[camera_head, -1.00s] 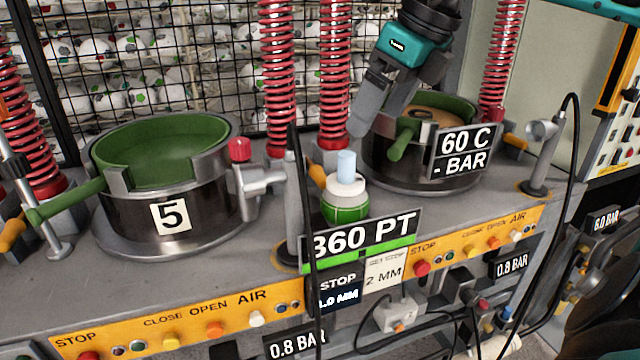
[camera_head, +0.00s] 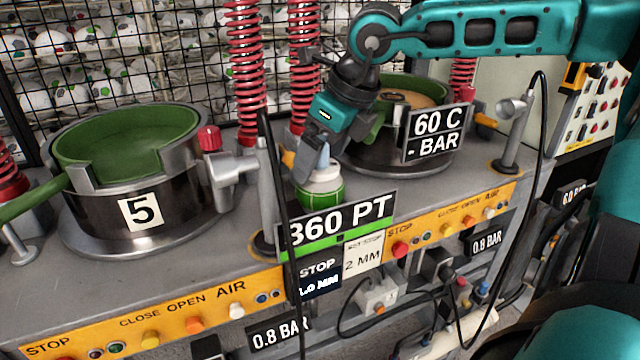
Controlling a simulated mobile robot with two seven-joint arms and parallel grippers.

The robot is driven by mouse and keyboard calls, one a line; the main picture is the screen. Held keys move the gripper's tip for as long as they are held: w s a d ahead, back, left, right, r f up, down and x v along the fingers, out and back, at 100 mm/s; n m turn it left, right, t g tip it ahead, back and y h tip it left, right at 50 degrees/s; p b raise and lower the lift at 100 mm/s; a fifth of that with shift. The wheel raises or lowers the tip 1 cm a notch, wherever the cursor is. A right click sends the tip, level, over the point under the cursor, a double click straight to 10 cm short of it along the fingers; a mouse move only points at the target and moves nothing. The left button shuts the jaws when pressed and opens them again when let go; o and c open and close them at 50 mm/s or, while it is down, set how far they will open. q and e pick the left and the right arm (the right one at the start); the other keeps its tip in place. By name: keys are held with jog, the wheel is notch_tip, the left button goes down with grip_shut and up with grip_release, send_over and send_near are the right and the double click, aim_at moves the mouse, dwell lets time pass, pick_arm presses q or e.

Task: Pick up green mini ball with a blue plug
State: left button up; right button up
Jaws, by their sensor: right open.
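The green mini ball (camera_head: 320,197) with a white top stands on the grey bench between the two round presses, partly behind the "360 PT" sign. Its light blue plug (camera_head: 323,157) points up and is partly hidden by my right gripper. My right gripper (camera_head: 315,155) is open, tilted downward, with its fingers right at the plug. Whether the fingers touch the plug cannot be told from this view. My left gripper is not in view.
A press marked 5 (camera_head: 140,213) stands at left, and another press (camera_head: 385,158) with a "60 C" sign stands behind at right. Red springs, a thin black cable (camera_head: 277,190) and a grey post are close to the ball. The "360 PT" sign (camera_head: 340,220) stands in front.

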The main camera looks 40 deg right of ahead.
jog(key=shift+w+f, duration=0.3)
jog(key=shift+f, duration=0.35)
jog(key=shift+s+a, duration=0.1)
jog(key=c, duration=1.4)
jog(key=shift+c, duration=0.2)
